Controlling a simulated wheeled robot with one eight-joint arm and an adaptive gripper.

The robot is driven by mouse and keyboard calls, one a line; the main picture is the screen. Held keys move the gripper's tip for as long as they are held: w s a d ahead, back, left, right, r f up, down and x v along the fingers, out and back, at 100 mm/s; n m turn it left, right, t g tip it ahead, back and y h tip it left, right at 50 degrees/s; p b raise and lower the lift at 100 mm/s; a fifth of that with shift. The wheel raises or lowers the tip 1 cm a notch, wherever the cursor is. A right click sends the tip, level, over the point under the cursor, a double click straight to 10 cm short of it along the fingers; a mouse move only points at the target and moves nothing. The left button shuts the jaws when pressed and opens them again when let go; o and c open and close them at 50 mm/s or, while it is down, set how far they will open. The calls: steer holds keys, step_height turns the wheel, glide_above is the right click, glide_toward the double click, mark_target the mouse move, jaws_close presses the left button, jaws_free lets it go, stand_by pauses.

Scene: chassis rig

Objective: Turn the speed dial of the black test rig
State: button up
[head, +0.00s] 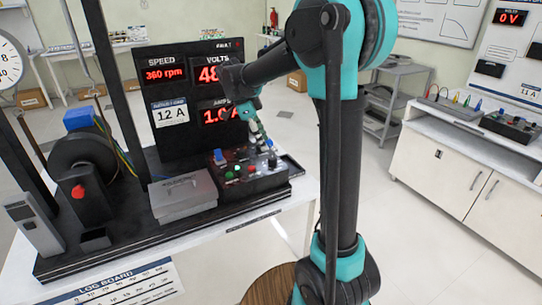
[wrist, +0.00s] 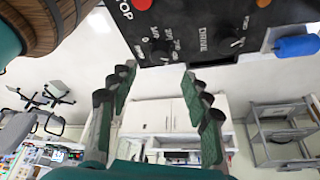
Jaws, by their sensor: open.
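The black test rig (head: 178,130) stands on a white bench, with red readouts showing a speed of 360 rpm. Its control box (head: 250,178) carries coloured buttons and knobs at the front right. In the wrist view, the panel is at the top, with one dial (wrist: 160,46) near the middle and another dial (wrist: 238,43) to its right. I cannot tell for sure which is the speed dial. My gripper (wrist: 157,76) is open and empty, its fingers apart below the panel. In the head view, my gripper (head: 262,136) is above the box, partly hard to make out.
A grey lidded box (head: 183,196) sits left of the control box. A motor with a red knob (head: 78,191) stands further left. The wrist view shows a red stop button (wrist: 142,4), a blue handle (wrist: 297,46) and a wooden barrel (wrist: 45,22).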

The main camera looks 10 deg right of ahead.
mark_target(272, 158)
steer(key=x, duration=0.7)
steer(key=shift+f, duration=0.25)
jaws_close()
